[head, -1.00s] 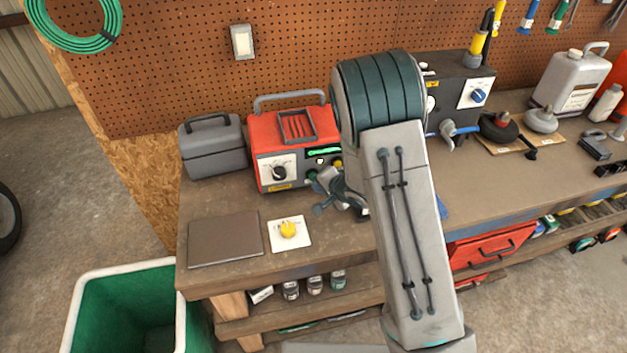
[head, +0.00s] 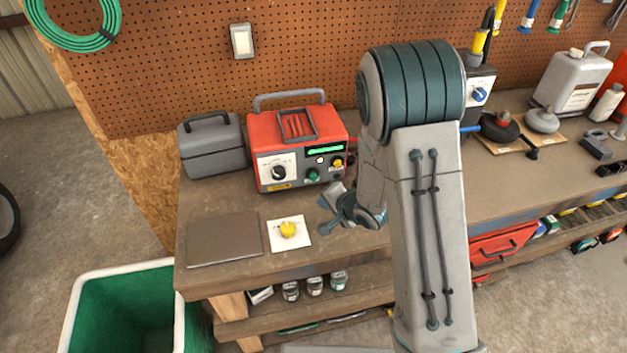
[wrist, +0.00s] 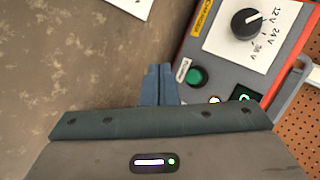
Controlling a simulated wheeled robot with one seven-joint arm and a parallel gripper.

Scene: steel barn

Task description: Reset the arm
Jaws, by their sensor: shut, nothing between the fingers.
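My arm rises at the right of centre in the head view, its elbow bent over the bench. My gripper (head: 326,215) is shut and empty, held above the workbench (head: 400,215) in front of the red charger (head: 298,145). In the wrist view its fingers (wrist: 158,88) are together, beside the charger's green button (wrist: 196,77) in the picture. The charger's black dial (head: 279,172) and lit green display (head: 325,149) show in the head view. I cannot tell how high the fingers are above the bench.
A yellow knob on a white plate (head: 300,243) and a flat brown panel (head: 225,240) lie left of the gripper. A grey toolbox (head: 212,148) stands beside the charger. A green bin (head: 90,310) is on the floor. The pegboard (head: 290,60) closes off the back.

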